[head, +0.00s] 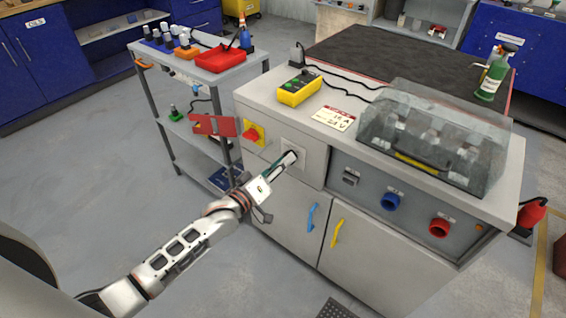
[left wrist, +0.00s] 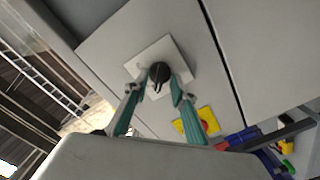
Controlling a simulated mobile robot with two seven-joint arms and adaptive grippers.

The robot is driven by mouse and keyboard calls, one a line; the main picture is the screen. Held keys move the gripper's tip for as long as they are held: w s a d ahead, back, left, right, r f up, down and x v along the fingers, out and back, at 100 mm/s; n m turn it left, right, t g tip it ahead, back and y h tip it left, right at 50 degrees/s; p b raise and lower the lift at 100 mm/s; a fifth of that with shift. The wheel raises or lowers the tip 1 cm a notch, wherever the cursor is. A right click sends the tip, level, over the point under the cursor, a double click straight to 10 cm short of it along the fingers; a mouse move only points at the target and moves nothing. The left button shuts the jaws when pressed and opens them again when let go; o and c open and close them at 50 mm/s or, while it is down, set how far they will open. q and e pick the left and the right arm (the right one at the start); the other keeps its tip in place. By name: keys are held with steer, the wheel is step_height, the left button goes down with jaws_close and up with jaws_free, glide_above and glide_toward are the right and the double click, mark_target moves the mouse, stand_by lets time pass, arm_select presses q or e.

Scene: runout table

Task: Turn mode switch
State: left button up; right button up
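The mode switch is a black round knob (left wrist: 159,72) with a raised ridge, on a pale square plate (left wrist: 178,57). The plate (head: 298,147) also shows on the grey machine's front in the head view, where my gripper largely hides the knob. My left gripper (head: 287,161) reaches this plate from the lower left. In the left wrist view, the teal-padded fingers of the left gripper (left wrist: 159,82) stand apart on either side of the knob. They are very near it; I cannot tell whether they touch it. My right gripper is not in view.
A red-on-yellow rotary switch (head: 253,134) is left of the plate, beside a red panel-like piece (head: 213,125). Below are cabinet doors with blue (head: 311,217) and yellow (head: 337,233) handles. A yellow control box (head: 299,90) sits on top. A grey shelf cart (head: 160,100) stands left.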

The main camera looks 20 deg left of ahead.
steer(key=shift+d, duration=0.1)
arm_select(q)
jaws_close()
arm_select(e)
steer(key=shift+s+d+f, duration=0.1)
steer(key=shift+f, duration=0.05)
arm_select(q)
steer(key=shift+r, duration=0.1)
steer(key=m+p, duration=0.3)
steer(key=m, duration=1.4)
steer(key=shift+s+d+m+p, duration=0.1)
steer(key=shift+d+m+p, duration=0.05)
steer(key=shift+m+p, duration=0.25)
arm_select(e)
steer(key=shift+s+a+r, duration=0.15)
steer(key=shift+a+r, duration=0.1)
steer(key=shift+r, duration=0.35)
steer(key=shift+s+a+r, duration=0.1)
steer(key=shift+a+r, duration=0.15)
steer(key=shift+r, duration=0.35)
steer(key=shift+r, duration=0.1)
